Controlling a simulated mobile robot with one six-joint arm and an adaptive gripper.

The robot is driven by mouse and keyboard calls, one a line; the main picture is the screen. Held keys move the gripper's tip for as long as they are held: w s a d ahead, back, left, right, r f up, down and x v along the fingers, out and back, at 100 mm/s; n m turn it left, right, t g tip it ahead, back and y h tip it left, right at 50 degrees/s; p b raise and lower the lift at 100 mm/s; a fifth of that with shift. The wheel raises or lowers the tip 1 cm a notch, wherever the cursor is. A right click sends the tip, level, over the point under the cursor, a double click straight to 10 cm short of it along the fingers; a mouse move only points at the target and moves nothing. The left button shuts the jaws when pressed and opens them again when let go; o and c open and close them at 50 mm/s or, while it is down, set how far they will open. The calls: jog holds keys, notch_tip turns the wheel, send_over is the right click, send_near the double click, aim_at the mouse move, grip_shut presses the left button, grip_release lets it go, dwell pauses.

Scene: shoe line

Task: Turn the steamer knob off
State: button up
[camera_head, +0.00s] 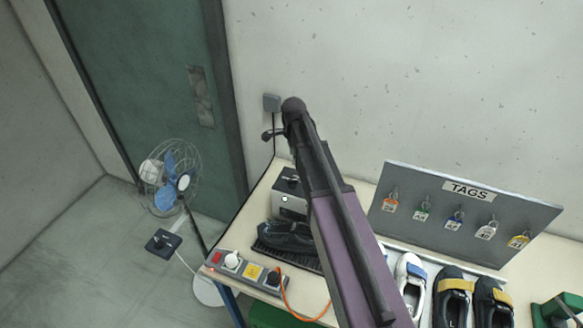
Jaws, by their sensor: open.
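A grey box with a dark top (291,205) stands at the back left of the bench; it looks like the steamer. A small dark knob-like part (291,180) shows on its top. My arm reaches up across the picture and covers the box's right side. What looks like part of my gripper (271,134) sticks out left of the arm's far end, above the box in the picture and apart from it. The rest of the gripper is hidden behind the arm. I see nothing held. The knob's setting is too small to read.
A dark shoe (284,238) sits on a black mat in front of the box. A power strip (246,272) with an orange cable lies at the bench's front left. A tag board (464,214) and several shoes are at right. A fan (170,178) stands left.

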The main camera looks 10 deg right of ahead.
aim_at(293, 180)
jog(key=shift+w+r+m, duration=0.35)
jog(key=shift+w+m, duration=0.05)
jog(key=shift+w, duration=0.15)
jog(key=shift+f, duration=0.2)
notch_tip(293, 180, down, 13)
jog(key=b, duration=1.3)
jog(key=shift+f+b, duration=0.2)
jog(key=shift+b, duration=0.15)
grip_shut()
